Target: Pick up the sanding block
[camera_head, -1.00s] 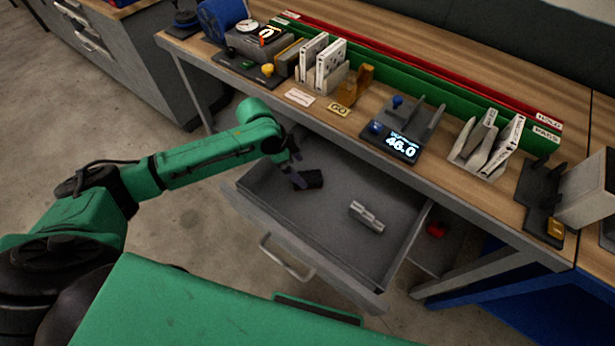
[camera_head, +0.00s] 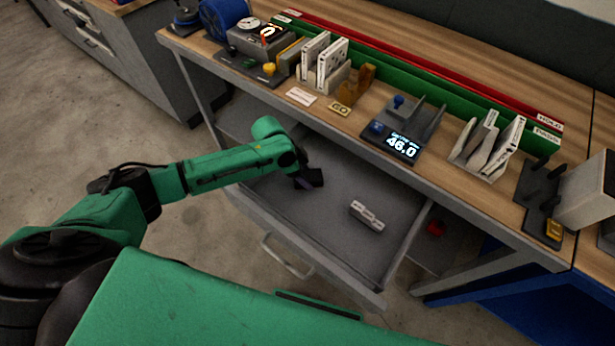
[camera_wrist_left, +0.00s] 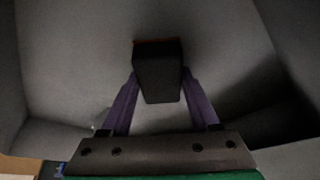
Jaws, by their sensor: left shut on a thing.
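The sanding block (camera_head: 313,177) is a small dark block in the left part of the open drawer (camera_head: 334,262). In the left wrist view the block (camera_wrist_left: 158,76) is dark, with a brown strip along its far edge, between the two purple fingers. My left gripper (camera_head: 305,179) reaches into the drawer and is shut on the block. In the left wrist view the gripper (camera_wrist_left: 158,88) has a finger against each side of it. I cannot tell whether the block touches the drawer floor. My right gripper is not in view.
A light grey metal piece (camera_head: 367,215) lies in the drawer's right part. Above the drawer, the wooden bench (camera_head: 458,203) holds a lit display (camera_head: 402,145), boxed filters (camera_head: 331,63) in holders and a green rail (camera_head: 430,85). The drawer's middle floor is clear.

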